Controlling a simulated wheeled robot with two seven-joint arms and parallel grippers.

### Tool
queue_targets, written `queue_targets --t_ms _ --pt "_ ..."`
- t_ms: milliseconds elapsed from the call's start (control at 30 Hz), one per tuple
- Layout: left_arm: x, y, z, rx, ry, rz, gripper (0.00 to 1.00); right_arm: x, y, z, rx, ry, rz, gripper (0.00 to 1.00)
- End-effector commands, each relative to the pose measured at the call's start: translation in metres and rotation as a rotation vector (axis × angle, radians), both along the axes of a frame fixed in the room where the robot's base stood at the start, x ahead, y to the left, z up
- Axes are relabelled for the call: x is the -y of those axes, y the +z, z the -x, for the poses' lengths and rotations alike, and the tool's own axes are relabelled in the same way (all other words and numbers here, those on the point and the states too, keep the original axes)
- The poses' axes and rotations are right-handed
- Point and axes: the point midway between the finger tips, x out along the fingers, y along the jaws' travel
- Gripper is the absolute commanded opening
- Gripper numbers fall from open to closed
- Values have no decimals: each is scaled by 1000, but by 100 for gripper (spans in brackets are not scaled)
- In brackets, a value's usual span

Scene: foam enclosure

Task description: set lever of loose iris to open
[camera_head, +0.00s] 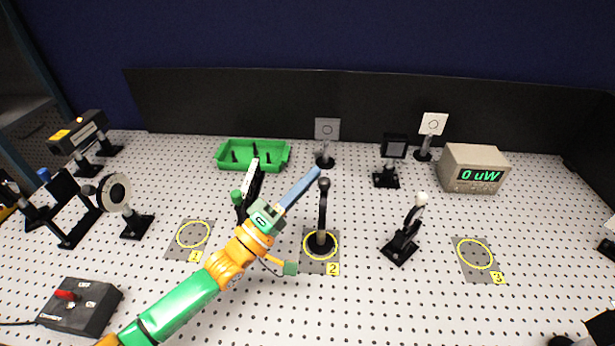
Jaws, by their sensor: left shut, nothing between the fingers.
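My left gripper (315,172) reaches in from the lower left. Its blue fingers are shut and empty, with the tips beside the top of a dark post-mounted part (322,212). This part stands upright on the pad marked 2, inside the yellow ring, and looks narrow from here. It may be the loose iris, but I cannot tell for certain. I cannot make out its lever or setting, nor whether the fingertips touch it. My right gripper is not in view.
A part with a green knob (237,195) stands partly behind my left gripper. A white-tipped mount (405,235) is to the right. Pads 1 (190,238) and 3 (478,256) are empty. A green tray (225,155) and a meter reading 0 uW (455,160) stand behind.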

Motion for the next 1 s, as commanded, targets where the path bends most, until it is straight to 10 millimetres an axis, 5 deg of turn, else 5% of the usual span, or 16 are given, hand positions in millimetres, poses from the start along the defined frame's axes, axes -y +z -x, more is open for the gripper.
queue_targets --t_ms 1000 --pt "0 -4 10 144 0 0 0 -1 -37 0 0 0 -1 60"
